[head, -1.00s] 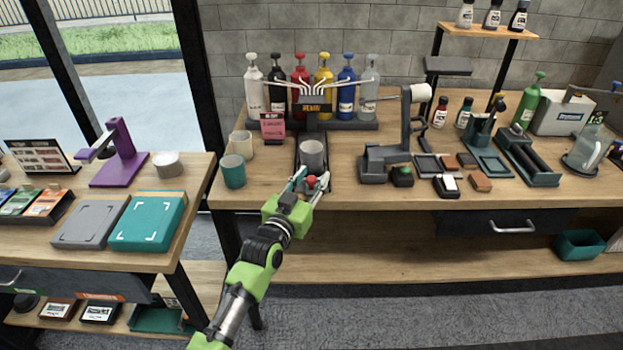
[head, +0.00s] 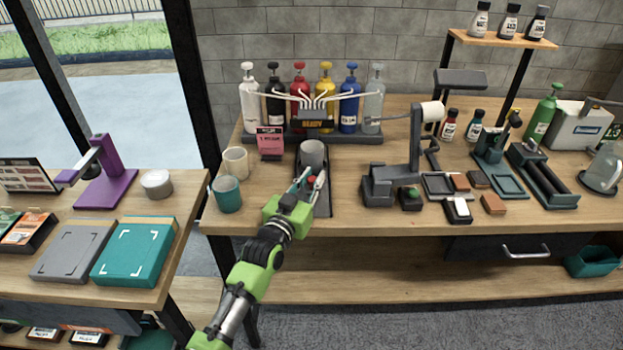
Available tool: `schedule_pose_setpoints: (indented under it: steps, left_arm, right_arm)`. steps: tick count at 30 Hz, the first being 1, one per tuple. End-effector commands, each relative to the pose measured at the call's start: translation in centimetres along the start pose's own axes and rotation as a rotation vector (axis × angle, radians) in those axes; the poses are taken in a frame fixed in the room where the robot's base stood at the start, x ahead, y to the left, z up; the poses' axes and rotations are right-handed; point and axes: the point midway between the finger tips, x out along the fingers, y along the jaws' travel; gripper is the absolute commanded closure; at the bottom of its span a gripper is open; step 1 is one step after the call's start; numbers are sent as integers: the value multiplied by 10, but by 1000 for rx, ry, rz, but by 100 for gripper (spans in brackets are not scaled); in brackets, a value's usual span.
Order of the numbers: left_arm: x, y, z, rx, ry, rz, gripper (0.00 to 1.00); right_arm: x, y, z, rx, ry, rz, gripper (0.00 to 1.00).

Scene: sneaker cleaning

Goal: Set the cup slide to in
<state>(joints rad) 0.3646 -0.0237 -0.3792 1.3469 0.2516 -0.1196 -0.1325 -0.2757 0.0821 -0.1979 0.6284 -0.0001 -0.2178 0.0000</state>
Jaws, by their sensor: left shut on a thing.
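The cup slide (head: 323,207) is a dark narrow track running from the front of the table toward the dispenser of coloured pump bottles (head: 313,124). A grey cup (head: 312,153) stands upright on its far part, close in front of the dispenser. A red knob (head: 311,181) is on the near side of the cup. My left gripper (head: 309,183) is shut on the knob, with its fingers either side of it. The gripper partly covers the knob and the track. My right gripper is not in view.
A cream cup (head: 236,162) and a teal cup (head: 228,195) stand left of the slide. A dark stand with a paper roll (head: 432,111) and a small green-topped block (head: 410,197) are on the right. The bare table front (head: 360,218) is clear.

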Motion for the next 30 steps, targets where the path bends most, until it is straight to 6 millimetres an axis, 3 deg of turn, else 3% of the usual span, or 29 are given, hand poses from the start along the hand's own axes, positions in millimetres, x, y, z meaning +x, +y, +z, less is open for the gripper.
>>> schedule_pose_setpoints:
  steps: [2, 6, 7, 9, 14, 17, 19, 22, 30]
  left_arm:
    - [0, -2, 2, 7, -5, -2, 100]
    - [0, -2, 2, 8, -4, -3, 100]
    - [0, -2, 2, 8, -4, -2, 80]
    - [0, -2, 2, 7, -4, -2, 65]
    - [0, -2, 2, 6, -5, -2, 65]
    - [0, -2, 2, 6, -5, -2, 65]
    - [0, -2, 2, 6, -5, -2, 65]
    - [-5, -2, 3, 6, -6, -2, 65]
    - [-44, -2, 4, 5, -6, -2, 65]
  right_arm:
    - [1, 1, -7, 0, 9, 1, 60]
    - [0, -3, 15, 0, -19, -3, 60]
    - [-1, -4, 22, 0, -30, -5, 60]
    - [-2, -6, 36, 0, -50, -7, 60]
    - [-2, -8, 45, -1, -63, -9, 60]
    - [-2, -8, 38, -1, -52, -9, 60]
    - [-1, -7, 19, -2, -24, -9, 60]
    - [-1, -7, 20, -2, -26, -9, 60]
    - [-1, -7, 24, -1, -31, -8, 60]
